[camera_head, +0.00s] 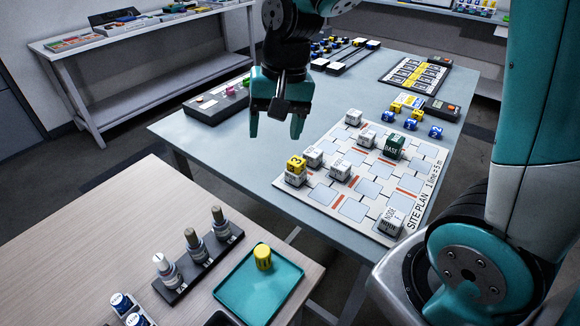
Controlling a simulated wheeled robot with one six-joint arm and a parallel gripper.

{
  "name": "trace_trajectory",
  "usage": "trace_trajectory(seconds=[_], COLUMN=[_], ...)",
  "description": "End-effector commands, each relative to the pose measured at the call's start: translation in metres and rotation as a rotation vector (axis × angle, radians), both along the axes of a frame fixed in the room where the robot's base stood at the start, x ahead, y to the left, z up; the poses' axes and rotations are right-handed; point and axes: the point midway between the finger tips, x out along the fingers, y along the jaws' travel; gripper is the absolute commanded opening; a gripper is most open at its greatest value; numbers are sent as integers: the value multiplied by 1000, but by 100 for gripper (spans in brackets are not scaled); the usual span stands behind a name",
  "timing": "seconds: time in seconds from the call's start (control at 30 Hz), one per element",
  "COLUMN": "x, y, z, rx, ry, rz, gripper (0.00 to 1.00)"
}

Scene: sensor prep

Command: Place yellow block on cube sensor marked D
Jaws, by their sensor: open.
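A yellow block (297,164) marked with what looks like a 3 sits on top of a white cube (294,180) at the left corner of the site plan (292,199). Other white cubes stand on the plan, such as one in its middle (340,170) and one at its front (390,222). The letters on the cubes are too small to read, so I cannot tell which is D. My gripper (275,130) is open and empty. In the picture it hangs above and left of the yellow block, apart from it, with its fingers pointing down.
A wooden table in front holds a teal tray (235,293) with a yellow-capped item and a rack of bottles (200,265).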

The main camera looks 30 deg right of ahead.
Motion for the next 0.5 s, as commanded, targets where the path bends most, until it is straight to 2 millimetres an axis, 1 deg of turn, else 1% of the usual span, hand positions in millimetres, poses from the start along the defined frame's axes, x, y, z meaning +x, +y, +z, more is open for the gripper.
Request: trace_trajectory(seconds=[0.03,0.07,0.1,0.2,0.23,0.3,0.33,0.4,0.5], x=[-31,-48,-70,-118,-129,-149,-155,-163,-166], y=[20,30,41,61,65,70,72,73,73], z=[15,21,27,37,38,41,41,42,42], rx=[30,47,69,113,125,142,148,156,159], ry=[-40,-60,-88,-152,-167,-197,-206,-219,-222], rz=[182,289,423,703,769,885,920,970,987], gripper=[65,65,65,65,65,65,65,65,65])
